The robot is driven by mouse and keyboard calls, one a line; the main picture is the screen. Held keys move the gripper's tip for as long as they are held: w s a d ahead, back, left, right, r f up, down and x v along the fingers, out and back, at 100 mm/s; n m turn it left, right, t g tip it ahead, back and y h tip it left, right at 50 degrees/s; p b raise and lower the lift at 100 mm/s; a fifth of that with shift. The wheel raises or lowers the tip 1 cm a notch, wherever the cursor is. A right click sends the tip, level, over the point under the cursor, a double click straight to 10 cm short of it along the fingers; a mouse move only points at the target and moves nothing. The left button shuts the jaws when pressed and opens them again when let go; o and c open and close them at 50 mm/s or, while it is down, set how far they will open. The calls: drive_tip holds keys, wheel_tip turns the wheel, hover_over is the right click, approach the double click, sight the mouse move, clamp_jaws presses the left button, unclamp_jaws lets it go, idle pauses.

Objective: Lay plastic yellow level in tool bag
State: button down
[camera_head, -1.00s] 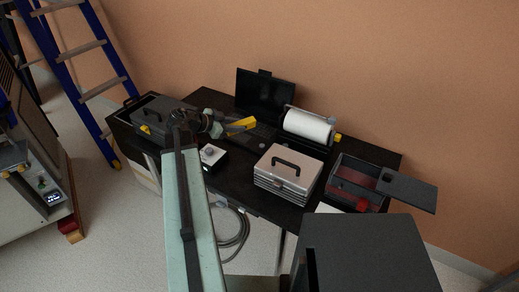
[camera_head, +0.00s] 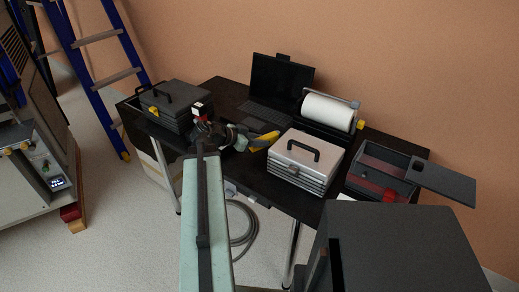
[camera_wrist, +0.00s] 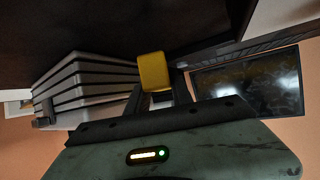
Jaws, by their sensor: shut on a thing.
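My gripper (camera_head: 243,138) is shut on the yellow level (camera_head: 265,142), which sticks out to the right over the dark table, close to the silver case. In the wrist view the level's yellow end (camera_wrist: 153,71) shows between the finger tips. No container is clearly a soft tool bag. An open dark box (camera_head: 352,184) with a red inside and a red item stands at the table's right end, apart from the level. A dark box with a handle (camera_head: 168,97) stands at the left end.
The silver case (camera_head: 306,159) stands between my gripper and the open box. A laptop (camera_head: 281,82) and a white paper roll (camera_head: 327,111) are behind. A flat dark lid (camera_head: 443,181) juts out past the open box. A blue ladder (camera_head: 98,70) stands at left.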

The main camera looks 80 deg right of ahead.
wheel_tip(320, 180, down, 4)
drive_tip(key=b, duration=0.2)
drive_tip(key=shift+r+b, duration=0.25)
drive_tip(key=shift+b, duration=0.15)
drive_tip(key=shift+r, duration=0.15)
drive_tip(key=c, duration=1.1)
unclamp_jaws()
